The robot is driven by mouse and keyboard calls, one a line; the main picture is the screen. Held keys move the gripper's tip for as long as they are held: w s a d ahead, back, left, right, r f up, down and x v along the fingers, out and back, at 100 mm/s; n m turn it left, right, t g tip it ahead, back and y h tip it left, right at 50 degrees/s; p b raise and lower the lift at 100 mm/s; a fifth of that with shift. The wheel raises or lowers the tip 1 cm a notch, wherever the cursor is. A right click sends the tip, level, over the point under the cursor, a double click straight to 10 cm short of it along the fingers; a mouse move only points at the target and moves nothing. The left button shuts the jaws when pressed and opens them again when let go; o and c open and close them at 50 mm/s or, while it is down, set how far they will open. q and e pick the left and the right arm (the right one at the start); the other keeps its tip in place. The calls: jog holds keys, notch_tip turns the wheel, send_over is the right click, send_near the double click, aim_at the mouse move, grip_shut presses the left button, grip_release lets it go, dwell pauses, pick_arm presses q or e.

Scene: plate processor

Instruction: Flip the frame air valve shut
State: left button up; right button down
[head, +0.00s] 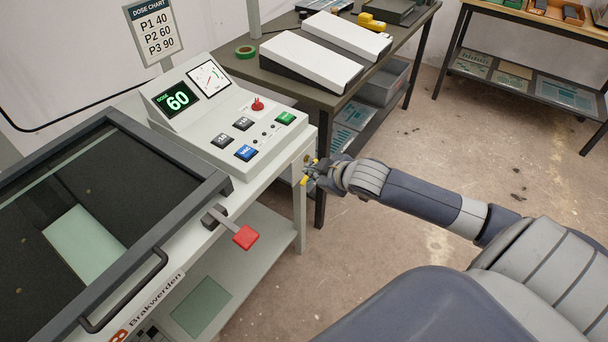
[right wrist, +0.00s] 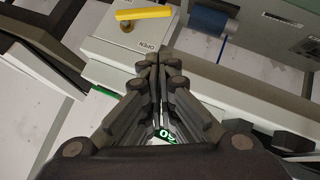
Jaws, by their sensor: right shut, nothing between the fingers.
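The frame air valve has a yellow lever (right wrist: 144,13) on a brass pivot (right wrist: 127,26), on a pale panel marked OPEN, in the right wrist view. The lever lies nearly level across the top of that picture. In the head view a bit of the yellow lever (head: 304,181) shows at the right end of the processor, partly hidden by my right gripper (head: 312,170). My right gripper is shut and empty. In the right wrist view its fingertips (right wrist: 160,62) are just below the OPEN label, apart from the lever in the picture. My left gripper is out of view.
The control panel (head: 232,142) shows a dose of 60. A red-ended handle (head: 245,237) sticks out at the front of the dark glass frame (head: 110,195). A dark workbench (head: 285,90) stands behind the gripper. Open floor lies to the right.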

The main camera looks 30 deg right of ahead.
send_over(304, 177)
jog(key=s+a, duration=0.2)
jog(key=a, duration=0.1)
notch_tip(304, 177, down, 6)
jog(key=shift+s+r, duration=0.1)
jog(key=shift+s, duration=0.05)
jog(key=shift+w+d+f, duration=0.1)
jog(key=shift+d+f, duration=0.2)
jog(key=shift+f, duration=0.3)
jog(key=shift+w+d+f, duration=0.1)
jog(key=shift+d+f, duration=0.15)
jog(key=shift+f, duration=0.3)
jog(key=shift+d+f, duration=0.3)
jog(key=shift+f, duration=0.3)
jog(key=shift+f, duration=0.1)
jog(key=shift+a+f+h+b, duration=0.1)
jog(key=shift+f+h+b, duration=0.05)
jog(key=shift+h+b, duration=0.2)
jog(key=shift+f, duration=0.1)
